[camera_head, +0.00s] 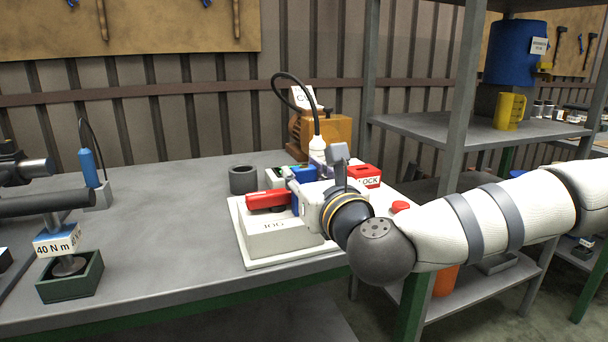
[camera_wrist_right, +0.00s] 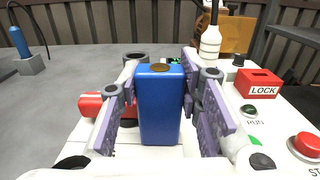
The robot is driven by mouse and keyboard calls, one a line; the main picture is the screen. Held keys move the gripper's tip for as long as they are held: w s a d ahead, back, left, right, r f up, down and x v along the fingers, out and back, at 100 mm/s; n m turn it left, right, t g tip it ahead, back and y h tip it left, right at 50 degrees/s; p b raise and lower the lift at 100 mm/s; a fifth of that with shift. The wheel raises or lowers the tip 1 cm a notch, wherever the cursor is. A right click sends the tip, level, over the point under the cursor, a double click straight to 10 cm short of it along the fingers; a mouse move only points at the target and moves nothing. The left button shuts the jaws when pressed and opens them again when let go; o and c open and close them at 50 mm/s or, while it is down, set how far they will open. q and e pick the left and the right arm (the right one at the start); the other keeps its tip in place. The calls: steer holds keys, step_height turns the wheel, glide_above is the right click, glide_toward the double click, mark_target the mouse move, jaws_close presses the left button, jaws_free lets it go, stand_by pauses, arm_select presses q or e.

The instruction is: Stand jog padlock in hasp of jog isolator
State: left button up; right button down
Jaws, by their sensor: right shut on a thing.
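My right gripper (camera_wrist_right: 163,108) is shut on a blue padlock (camera_wrist_right: 160,105), its two purple-padded fingers on either side of the body. A round brown disc shows on the padlock's top face. Its shackle is not visible. In the head view the padlock (camera_head: 303,174) is partly hidden by my gripper, over the back of the JOG box (camera_head: 280,241). The red isolator handle (camera_head: 268,199) lies on this box, left of the padlock; it also shows in the wrist view (camera_wrist_right: 91,105). The hasp is hidden, and I cannot tell whether the padlock touches it. My left gripper is not in view.
A red LOCK box (camera_head: 366,170) and a red button (camera_head: 400,206) are to the right. A dark ring (camera_head: 243,180) stands behind the panel. An orange-brown machine (camera_head: 330,133) is at the back. The table's middle left is clear.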

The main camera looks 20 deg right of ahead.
steer(key=c, duration=1.1)
jaws_free()
steer(key=shift+f, duration=0.15)
steer(key=s, duration=0.7)
steer(key=shift+s+d, duration=0.15)
steer(key=shift+s, duration=0.1)
